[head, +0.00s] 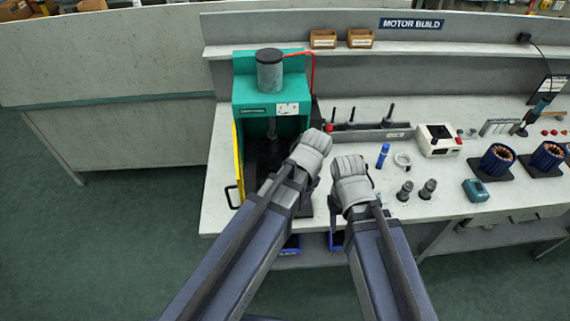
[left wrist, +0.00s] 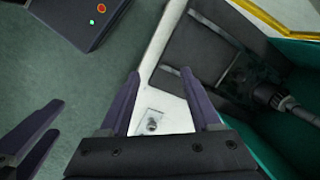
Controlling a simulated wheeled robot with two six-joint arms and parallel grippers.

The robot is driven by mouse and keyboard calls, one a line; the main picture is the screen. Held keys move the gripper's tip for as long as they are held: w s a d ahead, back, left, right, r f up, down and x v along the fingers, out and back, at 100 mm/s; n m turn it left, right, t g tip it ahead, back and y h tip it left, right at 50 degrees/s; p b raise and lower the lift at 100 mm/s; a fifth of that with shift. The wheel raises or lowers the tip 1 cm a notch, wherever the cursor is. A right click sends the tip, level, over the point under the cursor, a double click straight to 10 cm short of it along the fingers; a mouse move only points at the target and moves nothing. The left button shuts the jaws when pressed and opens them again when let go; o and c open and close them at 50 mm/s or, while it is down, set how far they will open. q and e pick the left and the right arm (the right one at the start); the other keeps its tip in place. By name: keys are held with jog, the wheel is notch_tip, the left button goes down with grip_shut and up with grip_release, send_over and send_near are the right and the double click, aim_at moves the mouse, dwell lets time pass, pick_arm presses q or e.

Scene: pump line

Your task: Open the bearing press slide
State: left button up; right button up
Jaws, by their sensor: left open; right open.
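The teal bearing press (head: 270,90) stands at the left end of the bench, with a grey cylinder on top. I cannot tell how far the slide is open. My right gripper (head: 337,238) is open at the bench front.
A dark rack with upright tools (head: 365,132), a blue cylinder (head: 383,155), a ring (head: 402,160) and two dark fittings (head: 428,189) lie right of my arms. The floor at left is clear.

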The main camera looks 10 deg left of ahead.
pick_arm(q)
jog(key=w+a+f+m+b, duration=0.1)
jog(key=w+f+m+b, duration=0.1)
jog(key=w+m, duration=0.35)
jog(key=m+y+b, duration=0.3)
jog(key=m, duration=0.3)
send_near(275, 167)
jog(key=shift+s+a+f+t, duration=0.25)
jog(key=shift+s+a+t, duration=0.05)
jog(key=shift+f, duration=0.1)
jog(key=shift+h, duration=0.3)
jog(key=b+x, duration=0.6)
jog(key=x, duration=0.1)
jog(key=shift+a+f+b, duration=0.15)
jog(key=shift+f+b, duration=0.15)
jog(key=shift+b, duration=0.1)
grip_shut()
